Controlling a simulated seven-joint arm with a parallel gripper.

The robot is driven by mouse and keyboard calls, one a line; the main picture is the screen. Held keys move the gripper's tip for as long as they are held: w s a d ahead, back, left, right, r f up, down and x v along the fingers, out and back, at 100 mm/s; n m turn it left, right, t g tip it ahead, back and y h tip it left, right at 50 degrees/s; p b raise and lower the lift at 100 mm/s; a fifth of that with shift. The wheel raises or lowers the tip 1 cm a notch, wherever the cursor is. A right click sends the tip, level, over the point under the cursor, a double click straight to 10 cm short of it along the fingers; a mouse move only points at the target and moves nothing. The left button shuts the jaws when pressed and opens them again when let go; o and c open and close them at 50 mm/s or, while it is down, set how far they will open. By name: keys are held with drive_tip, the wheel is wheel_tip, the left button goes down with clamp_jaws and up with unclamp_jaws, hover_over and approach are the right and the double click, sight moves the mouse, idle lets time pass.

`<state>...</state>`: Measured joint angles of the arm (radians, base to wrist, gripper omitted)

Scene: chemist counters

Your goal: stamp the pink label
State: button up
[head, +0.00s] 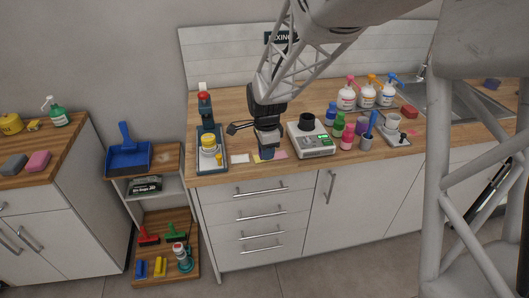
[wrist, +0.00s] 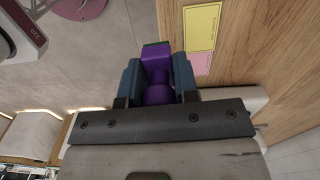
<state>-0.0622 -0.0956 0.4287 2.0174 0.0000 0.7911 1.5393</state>
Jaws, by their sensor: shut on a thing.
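My gripper (head: 267,150) is over the front edge of the middle counter. In the wrist view my gripper (wrist: 157,82) is shut on a purple stamp (wrist: 157,68) with a thin green end. The pink label (head: 281,155) lies flat by the counter's front edge, just right of my gripper. In the wrist view the pink label (wrist: 201,63) is right of the stamp and apart from it. The yellow label (head: 257,158) lies beside it, partly behind my gripper; it also shows in the wrist view (wrist: 202,27). I cannot tell the stamp's height.
A white label (head: 241,159) lies to the left. A scale (head: 312,140) with a black cup stands close on the right. Several bottles (head: 338,124) stand beyond it.

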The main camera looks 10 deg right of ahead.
approach(278, 155)
idle(0.3)
drive_tip(key=shift+f, duration=0.2)
drive_tip(key=shift+f, duration=2.9)
drive_tip(key=shift+f, duration=0.55)
drive_tip(key=shift+r, duration=0.1)
idle(0.4)
drive_tip(key=shift+r, duration=3.45)
